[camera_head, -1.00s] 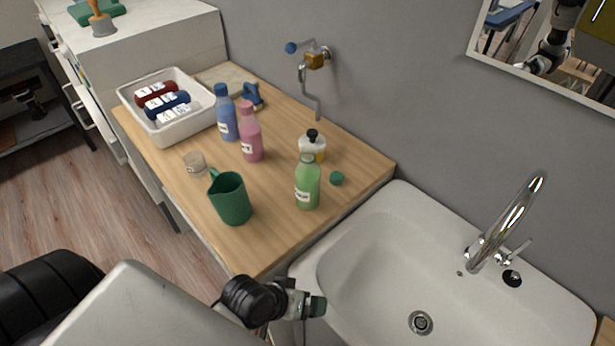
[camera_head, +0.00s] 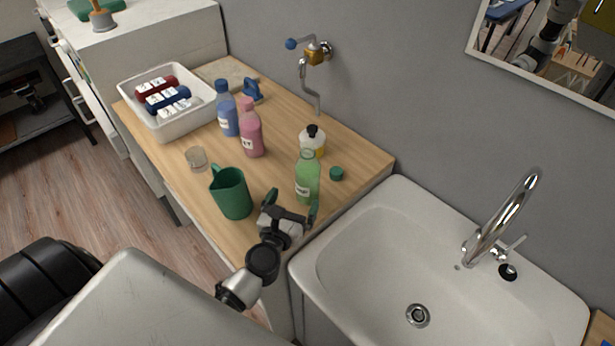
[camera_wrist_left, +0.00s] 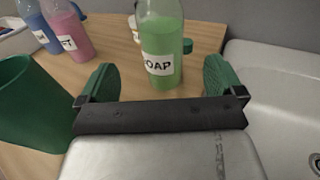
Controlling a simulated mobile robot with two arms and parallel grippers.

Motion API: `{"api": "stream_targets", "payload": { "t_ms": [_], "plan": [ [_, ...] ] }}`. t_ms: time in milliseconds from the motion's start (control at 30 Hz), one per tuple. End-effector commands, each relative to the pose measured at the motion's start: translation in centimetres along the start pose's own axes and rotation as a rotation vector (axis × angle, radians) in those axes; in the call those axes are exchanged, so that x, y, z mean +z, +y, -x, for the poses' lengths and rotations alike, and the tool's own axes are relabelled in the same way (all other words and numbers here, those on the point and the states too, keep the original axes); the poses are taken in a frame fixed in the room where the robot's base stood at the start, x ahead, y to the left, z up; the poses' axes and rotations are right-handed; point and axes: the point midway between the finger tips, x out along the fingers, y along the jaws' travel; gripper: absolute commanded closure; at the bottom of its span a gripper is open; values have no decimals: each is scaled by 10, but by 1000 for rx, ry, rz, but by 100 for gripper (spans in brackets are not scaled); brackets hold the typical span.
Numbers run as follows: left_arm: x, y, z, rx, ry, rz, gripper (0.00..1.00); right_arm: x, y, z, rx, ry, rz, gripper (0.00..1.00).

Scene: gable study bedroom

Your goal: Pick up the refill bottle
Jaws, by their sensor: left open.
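A green see-through bottle (camera_head: 307,180) labelled "SOAP" stands upright and uncapped near the counter's right edge. It also shows in the left wrist view (camera_wrist_left: 162,45), centred ahead of my open fingers. A green cap (camera_head: 336,173) lies on the counter just right of it. My left gripper (camera_head: 292,203) is open and empty, just on the near side of the green bottle. Its green-padded fingers also show in the left wrist view (camera_wrist_left: 160,78), one to each side of the bottle's line. I cannot tell whether they reach around its base. My right gripper is not in view.
A green jug (camera_head: 232,194) stands close left of my gripper. The sink (camera_head: 380,265) is at right.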

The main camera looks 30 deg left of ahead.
Motion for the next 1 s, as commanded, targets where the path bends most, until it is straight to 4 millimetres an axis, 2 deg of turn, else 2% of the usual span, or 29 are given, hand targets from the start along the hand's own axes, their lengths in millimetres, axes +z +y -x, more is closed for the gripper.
{"api": "stream_targets", "payload": {
  "t_ms": [33,200,433,700,1000],
  "plan": [
    [4,0,-10,0,-3,1,3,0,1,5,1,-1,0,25],
    [3,-1,-35,-2,-3,-3,3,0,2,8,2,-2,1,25],
    [4,-1,-52,-3,-3,-6,3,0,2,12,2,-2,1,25],
    [3,-2,-89,-4,-2,-7,3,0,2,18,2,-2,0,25],
    [2,-2,-95,-3,-1,-6,3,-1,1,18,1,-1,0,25]
  ]
}}
